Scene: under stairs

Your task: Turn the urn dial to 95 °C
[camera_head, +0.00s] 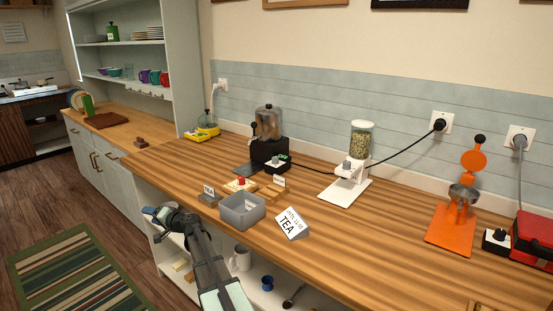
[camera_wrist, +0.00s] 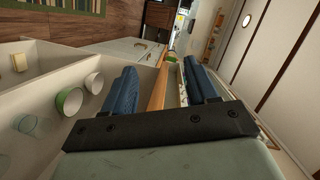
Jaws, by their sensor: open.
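A dark machine with a clear tank (camera_head: 268,122) stands at the back of the wooden counter and looks like the urn. A small black box with a pale knob (camera_head: 276,161) and a green spot sits at its front right and may be the dial. Its markings are too small to read. My gripper (camera_head: 157,213) is beyond the counter's front edge, in front and to the left of the machine, well apart from it. In the wrist view my gripper (camera_wrist: 158,66) has its two blue fingers apart with nothing held between them; the dial is not seen there.
A white grinder (camera_head: 350,172), an orange stand (camera_head: 452,225) and a red appliance (camera_head: 535,236) are rightward. Cups (camera_wrist: 70,100) sit on shelves below.

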